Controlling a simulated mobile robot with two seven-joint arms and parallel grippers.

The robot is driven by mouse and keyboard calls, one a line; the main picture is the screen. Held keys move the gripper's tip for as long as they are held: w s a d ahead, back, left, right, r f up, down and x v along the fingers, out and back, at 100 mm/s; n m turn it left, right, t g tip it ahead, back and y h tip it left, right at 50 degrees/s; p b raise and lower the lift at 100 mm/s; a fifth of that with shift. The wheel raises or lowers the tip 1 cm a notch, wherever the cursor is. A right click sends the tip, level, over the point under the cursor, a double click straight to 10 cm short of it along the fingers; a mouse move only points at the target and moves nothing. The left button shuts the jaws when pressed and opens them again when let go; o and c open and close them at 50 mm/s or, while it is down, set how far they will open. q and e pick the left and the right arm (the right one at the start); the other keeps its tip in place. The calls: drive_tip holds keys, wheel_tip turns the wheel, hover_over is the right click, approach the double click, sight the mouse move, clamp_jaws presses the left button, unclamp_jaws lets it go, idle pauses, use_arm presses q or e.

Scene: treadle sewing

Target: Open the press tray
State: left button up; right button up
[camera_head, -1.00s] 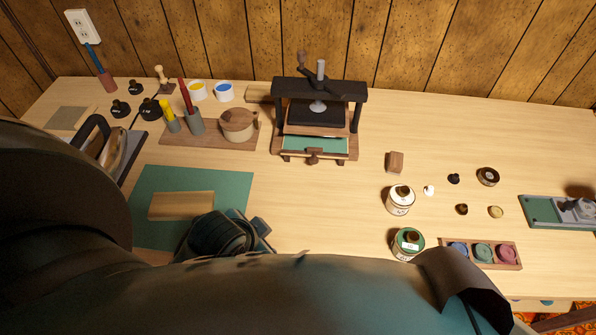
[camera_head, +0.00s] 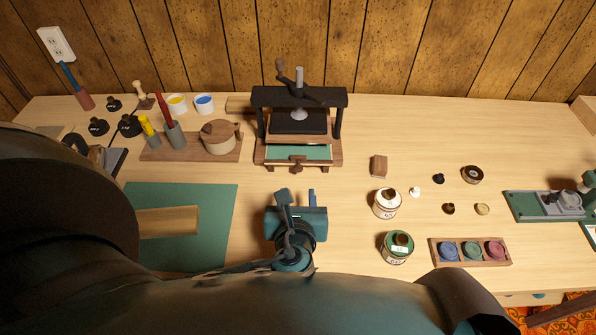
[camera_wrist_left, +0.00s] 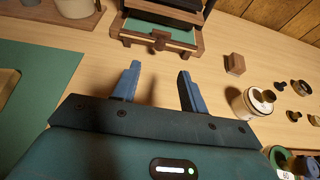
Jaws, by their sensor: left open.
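The press (camera_head: 298,118) stands at the back middle of the table, with a dark frame, a screw handle and a wooden base. Its tray (camera_head: 313,152) has a green bed and a wooden front with a small knob (camera_head: 297,164). The tray front and knob also show at the top of the left wrist view (camera_wrist_left: 159,41). My left gripper (camera_head: 298,195) is open and empty, in front of the press and apart from the knob. In the left wrist view its two blue fingers (camera_wrist_left: 158,80) point toward the tray. My right gripper is not in view.
A wooden block (camera_head: 378,166), a white can (camera_head: 386,203) and a green can (camera_head: 397,247) stand to the right. A green mat (camera_head: 215,215) with a wooden board (camera_head: 170,222) lies left. A wooden rack (camera_head: 190,151) stands back left. The table between gripper and press is clear.

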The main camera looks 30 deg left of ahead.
sight(298, 169)
use_arm(q)
drive_tip(key=x, duration=1.1)
drive_tip(key=shift+b, duration=0.4)
drive_tip(key=shift+c, duration=0.3)
drive_tip(key=shift+f, duration=0.1)
clamp_jaws()
